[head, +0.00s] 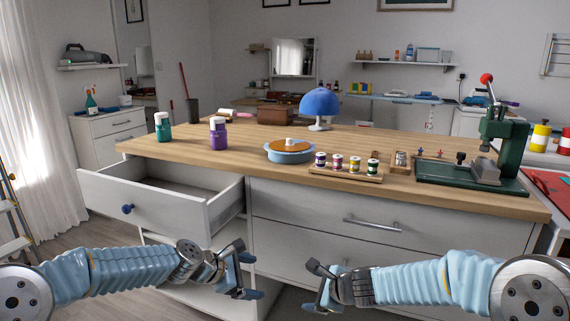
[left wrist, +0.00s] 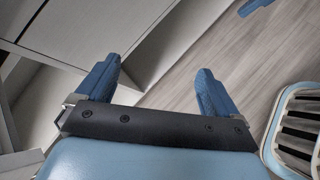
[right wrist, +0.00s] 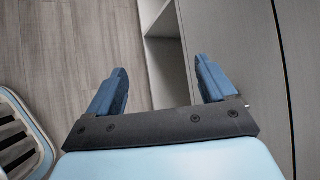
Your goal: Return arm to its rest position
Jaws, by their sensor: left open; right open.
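My left gripper (head: 250,273) is open and empty in front of the cabinet, below the pulled-out drawer. Its two blue fingers stand apart in the left wrist view (left wrist: 155,90), with floor and cabinet beyond them. My right gripper (head: 316,289) is open and empty in front of the lower drawers, to the right of the left one. In the right wrist view (right wrist: 163,88) its fingers are apart, with nothing between them. Both arms reach inward, low in the head view, and the grippers are apart from each other.
The left top drawer (head: 150,205) is pulled out and looks empty. On the wooden countertop (head: 240,165) stand a teal bottle (head: 162,127), a purple bottle (head: 218,134), a blue pot (head: 290,153), a spool rack (head: 345,171), a blue lamp (head: 319,104) and a green press (head: 495,140).

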